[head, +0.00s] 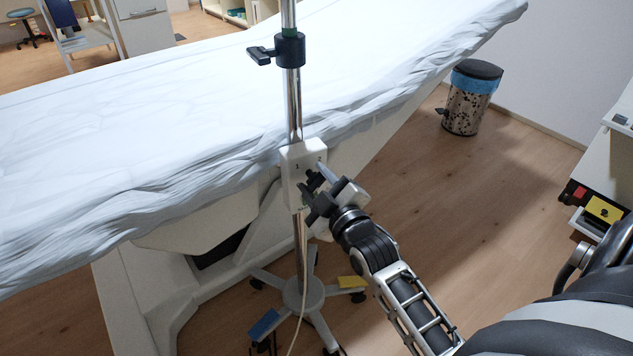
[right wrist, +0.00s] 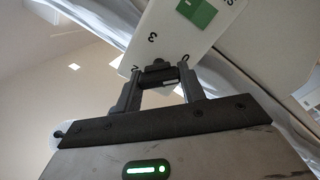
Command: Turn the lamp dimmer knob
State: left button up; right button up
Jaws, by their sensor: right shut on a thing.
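The white dimmer box (head: 291,188) is fixed on the lamp's upright chrome pole (head: 294,105), beside the couch edge. Its face carries printed numbers, and a green switch (right wrist: 198,12) shows in the right wrist view. The dark dimmer knob (right wrist: 158,72) is on the face near the numbers. My right gripper (head: 318,184) reaches the box from the lower right. In the right wrist view (right wrist: 160,82) its two fingers are shut on the knob, one on each side. The fingers partly hide the knob in the head view. My left gripper is not in view.
The couch (head: 150,110) with a white cover lies right behind the pole. The pole has a black clamp (head: 290,50) and a wheeled star base (head: 302,292). A cable hangs below the box. A pedal bin (head: 468,105) stands at the back right. Wooden floor (head: 455,205) is clear between.

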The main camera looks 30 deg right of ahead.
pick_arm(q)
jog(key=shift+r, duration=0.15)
pick_arm(e)
jog(key=shift+r+m+p, duration=0.1)
jog(key=shift+m+p, duration=0.3)
jog(key=shift+p, duration=0.1)
jog(key=m+p, duration=0.4)
jog(key=shift+d+r+m, duration=0.1)
jog(key=shift+m, duration=0.5)
jog(key=shift+m+p, duration=0.75)
jog(key=shift+m, duration=0.25)
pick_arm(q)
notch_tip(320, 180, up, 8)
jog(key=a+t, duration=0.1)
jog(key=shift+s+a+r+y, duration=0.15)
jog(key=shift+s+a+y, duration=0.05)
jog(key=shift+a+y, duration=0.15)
pick_arm(e)
jog(key=shift+m, duration=0.5)
jog(key=shift+f, duration=0.2)
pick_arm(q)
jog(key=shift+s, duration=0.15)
pick_arm(e)
jog(key=o, duration=1)
pick_arm(q)
jog(key=shift+p, duration=0.3)
pick_arm(e)
jog(key=shift+s, duration=0.1)
